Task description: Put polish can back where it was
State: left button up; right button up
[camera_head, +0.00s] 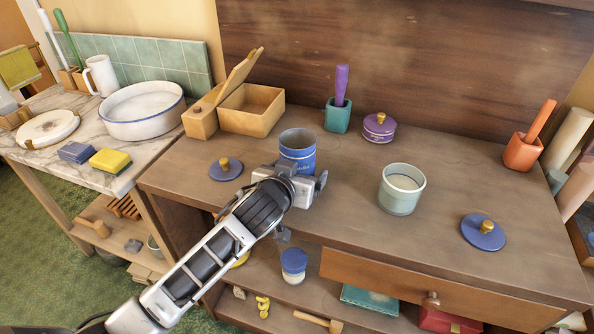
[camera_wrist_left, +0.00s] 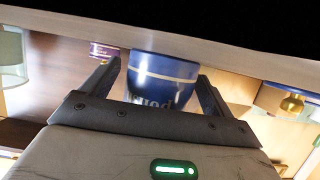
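An open blue can with lettering (camera_head: 298,146) stands upright on the brown desk (camera_head: 340,215); I take it as the polish can. My left gripper (camera_head: 299,176) is at the near side of this can, low over the desk. In the left wrist view, which is upside down, the blue can (camera_wrist_left: 160,80) sits between the two spread fingers (camera_wrist_left: 160,75). A gap shows beside the left finger, and a narrower one beside the right finger. The hand partly hides the can's lower part in the head view. My right gripper is in neither view.
A blue lid with a gold knob (camera_head: 226,168) lies left of the can, and another (camera_head: 483,231) lies at right. A pale green can (camera_head: 402,189), purple tin (camera_head: 379,127), teal pot (camera_head: 338,115) and wooden box (camera_head: 252,108) stand around it. The desk's middle front is clear.

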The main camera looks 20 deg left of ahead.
pick_arm(q)
jog(key=shift+r, duration=0.1)
jog(key=shift+r, duration=0.15)
jog(key=v, duration=1.2)
jog(key=shift+a+p, duration=0.1)
jog(key=shift+p, duration=0.2)
jog(key=s+a+f+m+g, duration=0.1)
jog(key=s+a+f+g, duration=0.1)
jog(key=s+f+g, duration=0.6)
jog(key=s+a+f+g, duration=0.2)
jog(key=s+f, duration=0.3)
jog(key=s, duration=0.6)
jog(key=w+d+f+m+t+h, duration=0.1)
jog(key=w+d+f+t+h, duration=0.1)
jog(key=w+d+f+t, duration=0.3)
jog(key=shift+w+d+t+h, duration=0.25)
jog(key=shift+d+t+h, duration=0.2)
jog(key=shift+t, duration=0.55)
